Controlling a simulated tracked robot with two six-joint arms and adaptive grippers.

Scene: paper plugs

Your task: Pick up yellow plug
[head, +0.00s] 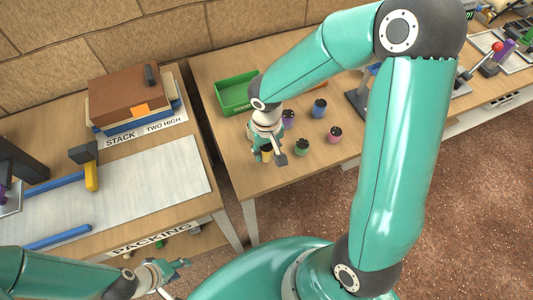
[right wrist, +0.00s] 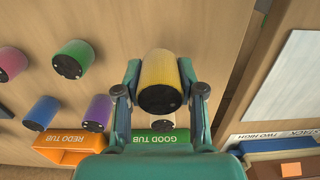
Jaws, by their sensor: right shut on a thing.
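The yellow plug (right wrist: 160,78) is a ribbed cylinder with a dark end. In the right wrist view it sits between the two fingers of my right gripper (right wrist: 160,88), which touch it on both sides. In the head view my right gripper (head: 270,152) is low over the table, left of the other plugs, and mostly covers the yellow plug (head: 266,150). I cannot tell whether the plug is clear of the table. My left gripper (head: 175,276) is at the bottom left of the head view, empty, with its fingers apart.
Purple (head: 288,119), blue (head: 319,107), green (head: 302,147) and pink (head: 335,134) plugs stand close to the right. The green good tub (head: 235,93) is behind. An orange redo tub (right wrist: 68,148) shows in the wrist view. A gap separates the packing table (head: 170,190).

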